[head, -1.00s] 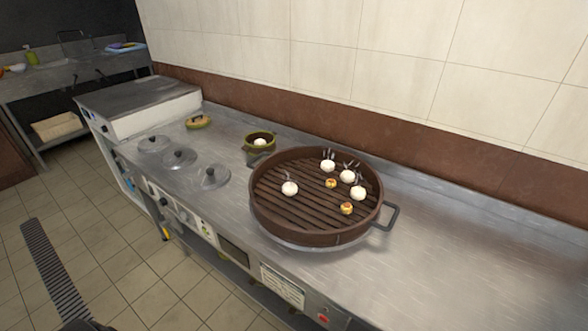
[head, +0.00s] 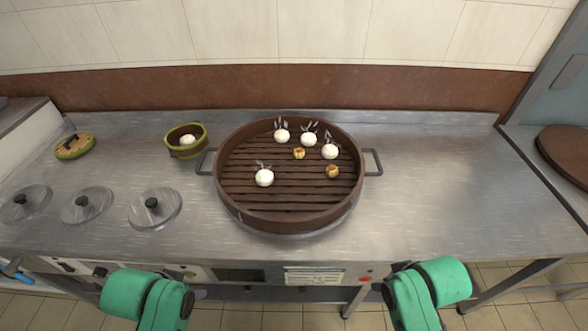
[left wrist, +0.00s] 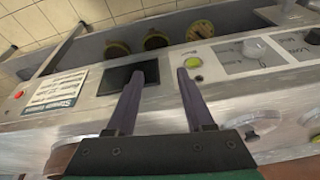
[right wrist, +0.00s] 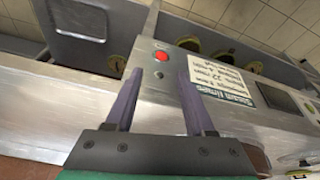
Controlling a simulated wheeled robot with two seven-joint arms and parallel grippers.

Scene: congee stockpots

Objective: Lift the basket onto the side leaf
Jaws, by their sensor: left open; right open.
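The basket (head: 237,208) is a wide round brown steamer with a slatted floor and a grey handle on its left and right sides. It sits on the steel counter, holding several white buns and two small yellow dumplings. The side leaf may be the steel surface at the far right (head: 520,145); I cannot tell for sure. My left arm shows at the bottom left of the head view; its open, empty gripper (left wrist: 155,85) faces the counter's front panel. My right arm shows at the bottom right; its open, empty gripper (right wrist: 158,90) also faces the front panel. Both are apart from the basket.
Several round steel lids (head: 87,204) lie left of the basket. A small green-rimmed steamer (head: 175,150) with a bun and a small lid (head: 74,146) stand at the back left. A brown round board (head: 570,150) lies far right. The counter right of the basket is clear.

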